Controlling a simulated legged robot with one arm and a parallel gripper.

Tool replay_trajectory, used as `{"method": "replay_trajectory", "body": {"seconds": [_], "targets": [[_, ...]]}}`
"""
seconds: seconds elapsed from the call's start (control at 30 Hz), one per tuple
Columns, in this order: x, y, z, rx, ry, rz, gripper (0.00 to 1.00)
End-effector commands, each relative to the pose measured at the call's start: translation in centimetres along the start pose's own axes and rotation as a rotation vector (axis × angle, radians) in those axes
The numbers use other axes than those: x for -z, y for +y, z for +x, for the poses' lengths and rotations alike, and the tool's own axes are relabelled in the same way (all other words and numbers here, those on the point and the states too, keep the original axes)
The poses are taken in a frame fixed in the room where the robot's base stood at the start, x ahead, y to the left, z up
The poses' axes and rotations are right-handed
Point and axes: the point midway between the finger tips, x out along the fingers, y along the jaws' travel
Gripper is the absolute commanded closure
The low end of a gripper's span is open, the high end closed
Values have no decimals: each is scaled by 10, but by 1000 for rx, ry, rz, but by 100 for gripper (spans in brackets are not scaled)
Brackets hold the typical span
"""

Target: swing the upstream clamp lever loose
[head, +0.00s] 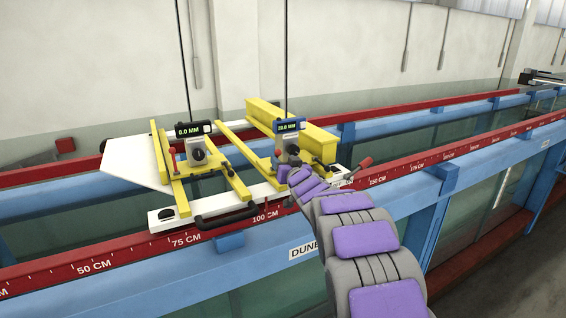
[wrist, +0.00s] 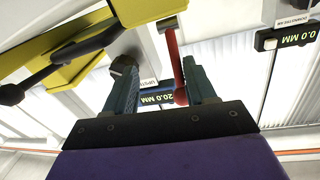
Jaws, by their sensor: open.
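The upstream point gauge (head: 288,142) stands on the right of the carriage, its display reading 20.0 MM. In the wrist view its display (wrist: 168,99) appears upside down, by a partly hidden label beginning "UPST". The red clamp lever (wrist: 176,66) hangs from a yellow bracket in that view. It shows in the gap between my fingers, closer to the right one. My gripper (wrist: 161,88) is open and holds nothing. I cannot tell whether a finger touches the lever.
The downstream gauge (head: 196,146) reads 0.0 MM and stands to the left. A yellow beam (head: 300,128) lies behind the upstream gauge. A black handle (head: 226,215) runs along the carriage front. A red-tipped lever (head: 362,164) sits at its right end. Red scale rails (head: 130,252) flank the flume.

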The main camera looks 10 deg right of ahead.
Motion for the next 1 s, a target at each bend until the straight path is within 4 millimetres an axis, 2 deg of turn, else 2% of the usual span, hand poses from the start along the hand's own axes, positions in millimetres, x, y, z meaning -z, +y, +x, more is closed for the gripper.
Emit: {"method": "replay_trajectory", "body": {"seconds": [0.03, 0.23, 0.57, 1.0], "targets": [[1, -2, 0, -2, 1, -1, 48], [0, -9, 1, -2, 1, -4, 68], [1, -2, 0, 0, 1, -1, 99], [1, -1, -1, -3, 0, 2, 100]]}}
